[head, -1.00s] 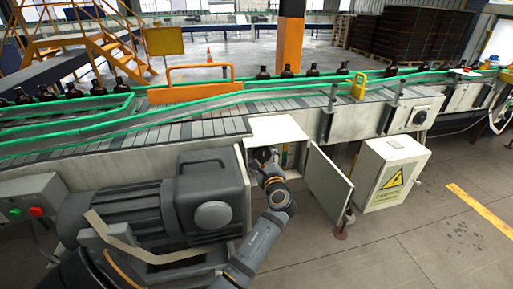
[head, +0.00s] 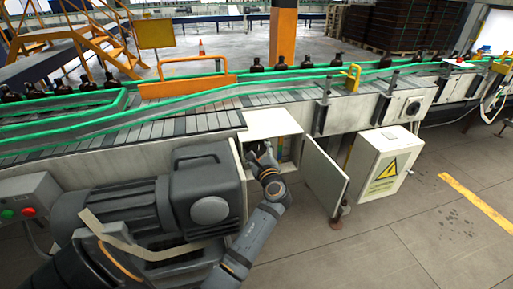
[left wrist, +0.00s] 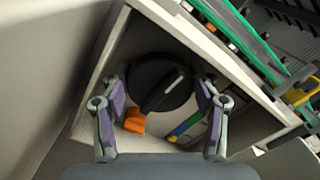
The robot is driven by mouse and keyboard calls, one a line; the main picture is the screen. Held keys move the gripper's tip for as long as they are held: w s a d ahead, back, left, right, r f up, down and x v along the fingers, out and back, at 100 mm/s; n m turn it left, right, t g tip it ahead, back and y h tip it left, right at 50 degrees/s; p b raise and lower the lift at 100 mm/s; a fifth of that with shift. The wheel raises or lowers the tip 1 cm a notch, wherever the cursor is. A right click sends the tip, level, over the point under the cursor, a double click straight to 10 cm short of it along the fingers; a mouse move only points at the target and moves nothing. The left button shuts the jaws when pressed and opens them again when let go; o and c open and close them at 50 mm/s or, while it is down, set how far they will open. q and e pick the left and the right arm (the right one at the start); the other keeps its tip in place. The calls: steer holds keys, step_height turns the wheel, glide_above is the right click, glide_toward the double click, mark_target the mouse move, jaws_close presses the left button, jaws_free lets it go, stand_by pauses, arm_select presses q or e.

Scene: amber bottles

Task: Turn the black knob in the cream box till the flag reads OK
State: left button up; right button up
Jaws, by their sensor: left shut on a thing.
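The cream box (head: 270,124) is set in the conveyor's side, with its door (head: 325,177) swung open to the right. The black knob (left wrist: 150,78) is round with a raised grip bar and a white mark. My left gripper (left wrist: 161,86) is shut on the knob, one finger on each side; in the head view it (head: 262,156) reaches inside the box. An orange piece (left wrist: 134,122) shows below the knob, possibly the flag; I can read no word on it. A blue, green and yellow strip (left wrist: 184,126) lies right of it. My right gripper is not in view.
A dark grey motor (head: 150,205) stands close left of my arm. A white cabinet with a yellow warning sign (head: 382,165) stands right of the door. Amber bottles (head: 280,63) line the green-railed conveyor above. The floor at front right is clear.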

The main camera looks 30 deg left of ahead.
arm_select(q)
steer(key=m+p, duration=0.2)
steer(key=p, duration=0.1)
steer(key=m+p, duration=0.3)
steer(key=p, duration=0.1)
steer(key=r+m+p, duration=0.1)
steer(key=m+p, duration=0.2)
steer(key=shift+w+d, duration=0.1)
steer(key=shift+w, duration=0.1)
steer(key=m+p, duration=0.3)
steer(key=m, duration=0.1)
steer(key=shift+w+f+p, duration=0.1)
steer(key=shift+f+p, duration=0.1)
steer(key=shift+p, duration=0.15)
steer(key=shift+m, duration=0.5)
steer(key=shift+f+p, duration=0.15)
steer(key=shift+p, duration=0.2)
steer(key=o, duration=0.8)
steer(key=shift+o, duration=0.4)
steer(key=shift+f, duration=0.15)
